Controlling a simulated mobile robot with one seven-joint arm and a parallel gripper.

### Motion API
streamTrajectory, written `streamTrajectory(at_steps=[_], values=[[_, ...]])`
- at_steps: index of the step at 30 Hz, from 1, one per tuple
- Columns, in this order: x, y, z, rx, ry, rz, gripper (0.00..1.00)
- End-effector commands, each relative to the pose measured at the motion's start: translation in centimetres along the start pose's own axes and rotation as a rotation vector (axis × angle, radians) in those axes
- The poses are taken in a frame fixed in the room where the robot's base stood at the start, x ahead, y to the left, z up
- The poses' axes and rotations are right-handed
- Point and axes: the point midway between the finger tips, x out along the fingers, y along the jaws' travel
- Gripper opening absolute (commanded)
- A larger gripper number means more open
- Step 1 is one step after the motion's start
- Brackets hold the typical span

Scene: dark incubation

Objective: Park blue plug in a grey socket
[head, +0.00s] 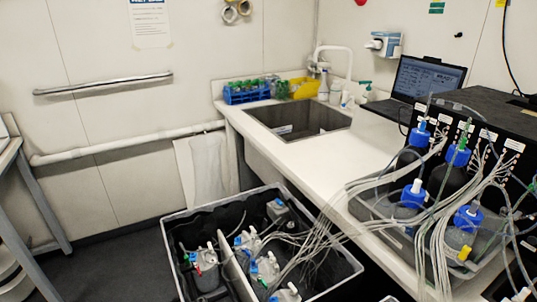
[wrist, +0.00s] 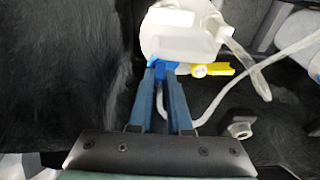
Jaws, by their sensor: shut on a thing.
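My gripper (wrist: 161,78) shows only in the wrist view. Its two blue-grey fingers are shut on a small blue plug (wrist: 160,71), just in front of a white container (wrist: 182,36). The fingers hide part of the plug, and I cannot tell whether it touches the container. A grey fitting with a round opening (wrist: 240,129), which looks like a socket, lies to the right of the fingers, apart from them. In the head view I cannot single out the held plug or the sockets.
A yellow fitting (wrist: 212,70) and clear tubes (wrist: 258,78) are close to the right of the plug. In the head view, a grey-rimmed crate (head: 337,279) holds several capped containers. Many tubes (head: 335,215) run from it to the bench (head: 345,165).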

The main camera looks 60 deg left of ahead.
Motion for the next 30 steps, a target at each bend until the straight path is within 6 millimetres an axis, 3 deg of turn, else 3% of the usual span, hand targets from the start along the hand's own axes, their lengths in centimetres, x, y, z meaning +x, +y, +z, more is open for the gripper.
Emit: streamTrajectory(at_steps=[17,30], values=[[-0.1,0.0,0.0,0.0,0.0,0.0,0.0],[-1.6,0.0,-0.3,0.0,0.0,0.0,0.0]])
